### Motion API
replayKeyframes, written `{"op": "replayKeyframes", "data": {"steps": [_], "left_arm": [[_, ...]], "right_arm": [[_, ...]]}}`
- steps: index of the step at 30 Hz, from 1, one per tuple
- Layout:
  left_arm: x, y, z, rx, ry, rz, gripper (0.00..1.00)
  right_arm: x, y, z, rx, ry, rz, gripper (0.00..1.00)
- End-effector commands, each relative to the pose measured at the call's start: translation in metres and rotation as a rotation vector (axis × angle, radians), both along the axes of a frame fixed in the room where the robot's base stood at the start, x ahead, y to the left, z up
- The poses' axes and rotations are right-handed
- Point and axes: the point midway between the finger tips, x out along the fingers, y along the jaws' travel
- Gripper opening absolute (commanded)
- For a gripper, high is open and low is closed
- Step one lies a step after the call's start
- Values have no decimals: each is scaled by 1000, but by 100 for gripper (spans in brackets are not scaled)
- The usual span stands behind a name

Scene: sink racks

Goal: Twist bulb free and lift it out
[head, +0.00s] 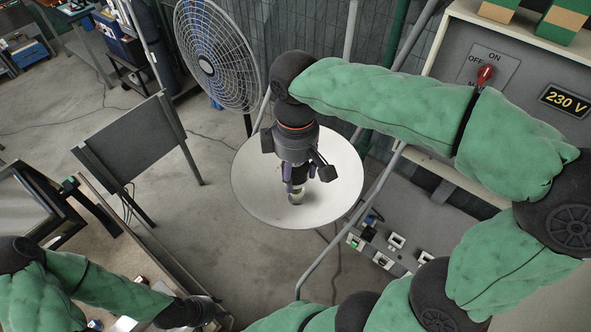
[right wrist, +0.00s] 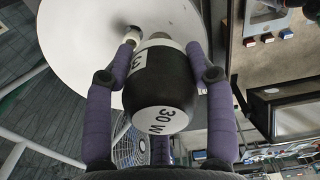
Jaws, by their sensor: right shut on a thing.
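My right gripper (head: 297,185) points down over a round white dish (head: 255,190) in the head view. In the right wrist view its two purple-padded fingers (right wrist: 168,75) are shut on a black bulb (right wrist: 158,85) with white labels, one reading "30 W". A small pale socket (right wrist: 132,35) shows at the dish, beyond the bulb and to its left. The bulb looks out of line with the socket, but I cannot tell whether they touch. In the head view the fingers mostly hide the bulb. My left gripper (head: 208,310) is low at the left, its fingers unclear.
A large fan (head: 217,55) stands behind the dish. A grey cabinet with a red-handled switch (head: 485,76) is at the right. A floor strip with small boxes (head: 385,250) lies right of the dish. A dark panel (head: 130,140) and a workbench (head: 120,250) are at the left.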

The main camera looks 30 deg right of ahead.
Motion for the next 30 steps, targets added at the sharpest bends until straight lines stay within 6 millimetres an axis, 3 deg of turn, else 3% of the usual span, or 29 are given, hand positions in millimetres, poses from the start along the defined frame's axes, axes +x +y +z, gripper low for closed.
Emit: {"op": "replayKeyframes", "data": {"steps": [30], "left_arm": [[0, 0, 59, 0, 0, 0, 40]], "right_arm": [[0, 0, 72, 0, 0, 0, 18]]}}
